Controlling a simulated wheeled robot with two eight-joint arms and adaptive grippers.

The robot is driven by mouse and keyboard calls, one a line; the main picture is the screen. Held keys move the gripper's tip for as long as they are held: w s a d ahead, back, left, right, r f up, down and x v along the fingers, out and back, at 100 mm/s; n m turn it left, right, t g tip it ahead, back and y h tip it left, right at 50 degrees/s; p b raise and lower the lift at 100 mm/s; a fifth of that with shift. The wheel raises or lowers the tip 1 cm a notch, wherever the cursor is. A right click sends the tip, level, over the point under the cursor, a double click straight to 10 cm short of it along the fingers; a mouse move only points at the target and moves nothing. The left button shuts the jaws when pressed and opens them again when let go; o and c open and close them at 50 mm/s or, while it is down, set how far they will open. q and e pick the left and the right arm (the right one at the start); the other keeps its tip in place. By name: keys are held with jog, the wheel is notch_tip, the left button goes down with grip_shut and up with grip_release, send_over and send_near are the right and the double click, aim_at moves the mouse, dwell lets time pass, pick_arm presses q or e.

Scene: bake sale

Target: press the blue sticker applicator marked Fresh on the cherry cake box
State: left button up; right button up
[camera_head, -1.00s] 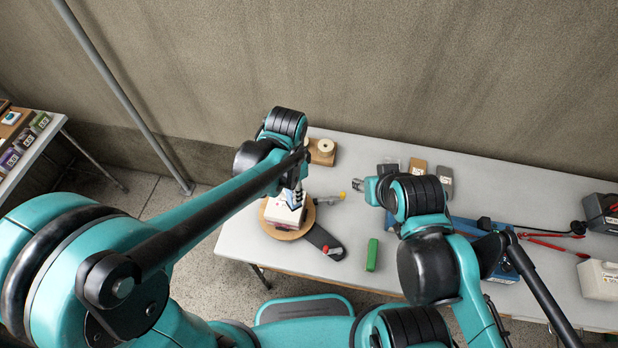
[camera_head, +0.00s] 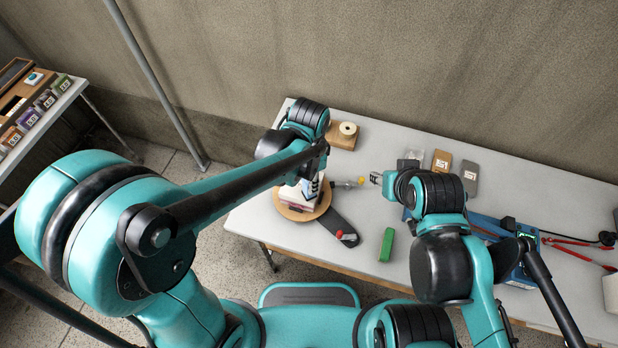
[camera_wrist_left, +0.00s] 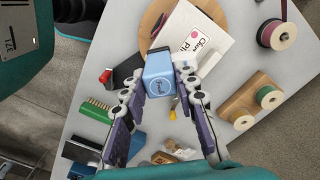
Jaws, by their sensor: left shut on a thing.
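The cherry cake box (camera_head: 294,197) is white with a pinkish-red side and sits on a round wooden turntable (camera_head: 284,210). In the left wrist view the box top (camera_wrist_left: 221,43) carries a partly readable label with a pink dot. My left gripper (camera_wrist_left: 160,94) is shut on the blue sticker applicator (camera_wrist_left: 158,72), whose face bears small script, too small to read surely. The applicator overlaps the box's near edge in that view; I cannot tell if they touch. In the head view my left gripper (camera_head: 312,186) is at the box. My right gripper (camera_head: 375,178) is off to its right, its jaws unclear.
A dark handheld tool with a red part (camera_head: 338,228) lies beside the turntable. A wooden holder with rolls (camera_head: 342,135) stands behind. A yellow-tipped tool (camera_head: 349,183) lies between box and right gripper. Dark and brown cards lie farther back.

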pick_arm(q)
jog(key=shift+f+b, duration=0.5)
jog(key=shift+f, duration=0.05)
dwell(1.8)
jog(key=shift+r+p, duration=2.75)
jog(key=shift+r, duration=0.85)
jog(key=shift+f, duration=0.1)
